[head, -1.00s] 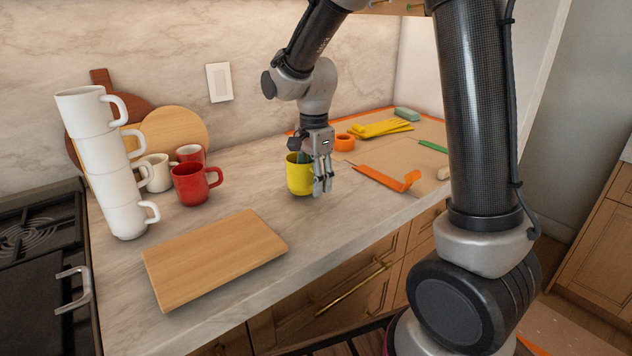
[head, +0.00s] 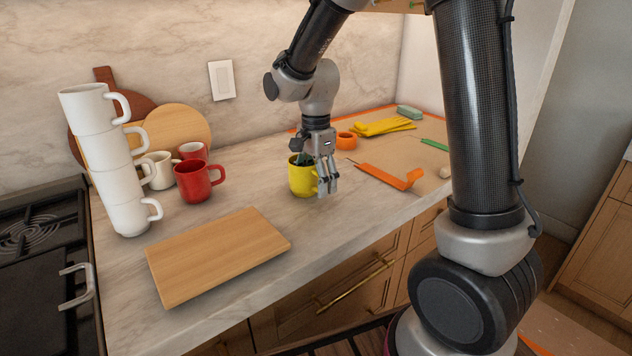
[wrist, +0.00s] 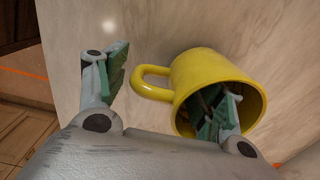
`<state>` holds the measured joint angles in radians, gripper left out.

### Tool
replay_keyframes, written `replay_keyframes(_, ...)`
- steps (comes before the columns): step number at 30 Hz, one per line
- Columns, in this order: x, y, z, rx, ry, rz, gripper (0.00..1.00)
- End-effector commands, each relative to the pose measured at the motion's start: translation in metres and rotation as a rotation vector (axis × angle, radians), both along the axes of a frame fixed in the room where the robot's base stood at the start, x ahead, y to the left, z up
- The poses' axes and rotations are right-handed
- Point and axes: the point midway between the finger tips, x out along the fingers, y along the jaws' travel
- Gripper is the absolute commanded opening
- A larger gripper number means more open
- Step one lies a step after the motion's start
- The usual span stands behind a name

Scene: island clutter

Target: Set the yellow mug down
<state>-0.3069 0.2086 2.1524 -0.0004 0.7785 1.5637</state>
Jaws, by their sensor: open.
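The yellow mug (head: 302,178) stands upright on the marble counter (head: 245,186) in the head view. In the wrist view the yellow mug (wrist: 205,80) shows its open mouth, with its handle toward the left finger. My gripper (head: 325,180) is at the mug, pointing down. In the wrist view my gripper (wrist: 168,95) is open, one finger inside the mug's mouth and the other outside beyond the handle. The handle lies between the fingers, with a visible gap to the outer finger. The fingertip inside the mug is partly hidden by its rim.
A tall stack of white mugs (head: 118,185) stands at the left near the stove (head: 40,235). Red mugs (head: 197,181) and a cream mug (head: 160,170) are beside it. A wooden board (head: 218,255) lies in front. An orange tool (head: 385,176) and yellow gloves (head: 382,127) lie right.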

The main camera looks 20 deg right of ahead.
Motion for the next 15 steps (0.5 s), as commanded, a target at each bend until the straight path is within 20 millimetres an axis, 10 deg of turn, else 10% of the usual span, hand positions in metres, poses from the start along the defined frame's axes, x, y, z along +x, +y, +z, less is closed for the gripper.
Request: replay_keyframes(15, 0.000, 0.000, 0.102, 0.001, -0.004, 0.000, 0.68)
